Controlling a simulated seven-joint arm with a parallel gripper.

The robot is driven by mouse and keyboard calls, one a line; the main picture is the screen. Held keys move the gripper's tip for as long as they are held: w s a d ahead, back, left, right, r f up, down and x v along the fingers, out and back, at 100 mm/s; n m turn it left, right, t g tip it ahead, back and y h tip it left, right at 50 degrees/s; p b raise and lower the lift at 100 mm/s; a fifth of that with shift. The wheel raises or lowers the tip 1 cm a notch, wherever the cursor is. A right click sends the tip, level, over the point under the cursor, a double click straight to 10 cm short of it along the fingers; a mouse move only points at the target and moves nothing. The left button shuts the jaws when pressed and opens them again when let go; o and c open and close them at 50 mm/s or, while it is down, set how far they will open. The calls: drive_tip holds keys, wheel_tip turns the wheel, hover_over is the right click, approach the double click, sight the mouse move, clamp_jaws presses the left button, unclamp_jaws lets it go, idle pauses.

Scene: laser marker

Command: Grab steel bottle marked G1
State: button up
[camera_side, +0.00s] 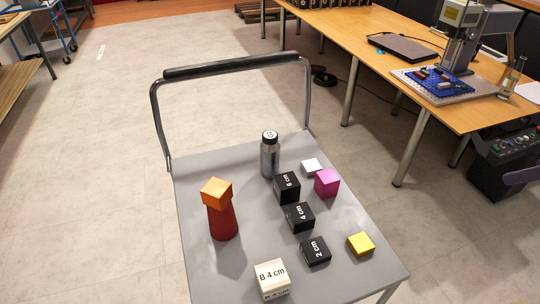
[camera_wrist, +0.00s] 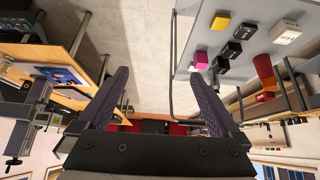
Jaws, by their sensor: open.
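In the side view a steel bottle (camera_side: 269,158) stands upright near the back of the grey cart top. It has a dark cap with a round white label on top, too small to read surely. It is the only bottle on the cart. My gripper (camera_wrist: 157,82) shows in the wrist view with its two dark fingers wide apart and nothing between them. The cart top (camera_wrist: 186,68) lies to the right of the fingers there, some way off. I cannot make out the bottle clearly in the wrist view.
Right of the bottle are a black cube (camera_side: 287,187), a white block (camera_side: 311,167) and a magenta cube (camera_side: 327,183). A red cone (camera_side: 222,223) bears an orange cube (camera_side: 216,194). Two black cubes, a yellow block (camera_side: 361,243) and a white cube (camera_side: 272,279) are nearer. A handle (camera_side: 232,66) rises behind.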

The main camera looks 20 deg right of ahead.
drive_tip(key=w+a+r+n, duration=0.1)
drive_tip(key=w+a+r, duration=0.1)
drive_tip(key=w+r, duration=0.35)
drive_tip(key=w+a+r, duration=0.2)
drive_tip(key=w, duration=0.6)
drive_tip(key=n+g+y, duration=0.2)
drive_tip(key=n+g, duration=0.1)
drive_tip(key=n, duration=0.1)
hover_over(270, 156)
drive_tip(key=s+d, duration=0.2)
drive_tip(key=d, duration=0.1)
wheel_tip(270, 156, down, 20)
drive_tip(key=x, duration=1.2)
drive_tip(key=shift+w, duration=0.35)
